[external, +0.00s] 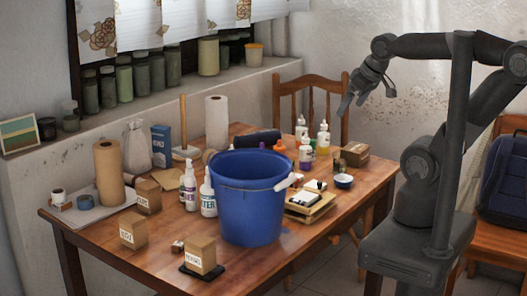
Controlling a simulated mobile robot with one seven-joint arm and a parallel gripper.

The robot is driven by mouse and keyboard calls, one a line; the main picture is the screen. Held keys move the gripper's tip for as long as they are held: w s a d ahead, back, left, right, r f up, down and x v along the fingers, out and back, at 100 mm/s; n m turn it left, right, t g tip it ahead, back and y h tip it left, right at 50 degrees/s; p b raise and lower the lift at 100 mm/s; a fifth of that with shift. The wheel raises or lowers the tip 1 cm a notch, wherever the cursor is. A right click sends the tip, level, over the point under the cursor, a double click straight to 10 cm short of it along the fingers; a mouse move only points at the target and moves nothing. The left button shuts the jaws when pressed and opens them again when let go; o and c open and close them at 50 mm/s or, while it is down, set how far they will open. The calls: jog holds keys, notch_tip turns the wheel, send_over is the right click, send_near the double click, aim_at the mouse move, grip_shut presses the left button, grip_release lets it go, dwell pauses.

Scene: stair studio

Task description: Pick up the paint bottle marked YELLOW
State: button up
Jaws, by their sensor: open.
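Several small paint bottles stand together at the back right of the wooden table (120,248).
A big blue bucket (247,205) stands in the middle of the table, left of and nearer than the bottles. Stacked wooden panels (310,210), a small bowl (344,181) and a cardboard box (355,154) lie near them. A wooden chair (312,82) stands behind.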

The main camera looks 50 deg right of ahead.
jog(key=c, duration=0.7)
jog(key=shift+o, duration=0.2)
